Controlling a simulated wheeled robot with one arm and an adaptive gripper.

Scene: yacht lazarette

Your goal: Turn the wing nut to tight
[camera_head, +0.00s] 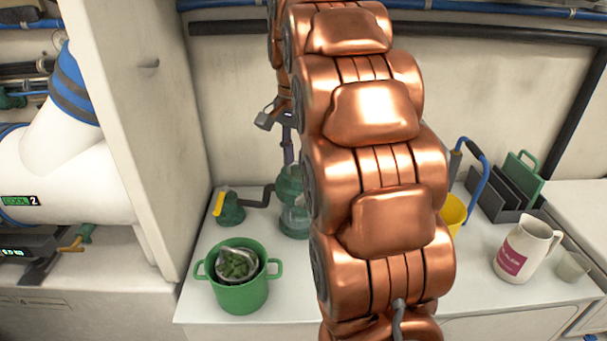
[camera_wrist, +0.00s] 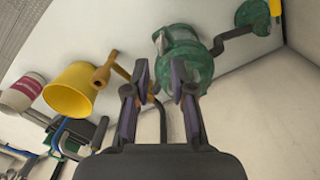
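A green strainer-like housing (camera_head: 290,186) with a clear bowl stands on the white counter, partly hidden by my arm. It also shows in the wrist view (camera_wrist: 190,58), just beyond my fingers. My gripper (camera_wrist: 160,74) has its two dark purple fingers apart, with a gap between the tips. In the head view my gripper (camera_head: 288,155) is small and points down just above the housing. I cannot make out the wing nut for certain in either view. The right finger overlaps part of the housing in the wrist view; I cannot tell whether they touch.
A dark pipe links the housing to a green valve (camera_head: 230,208) with a yellow handle. A green pot (camera_head: 240,290) stands in front. A yellow bucket (camera_wrist: 72,90) and a tan, wood-like piece (camera_wrist: 103,74) are left of my fingers. A white jug (camera_head: 524,250) stands at right.

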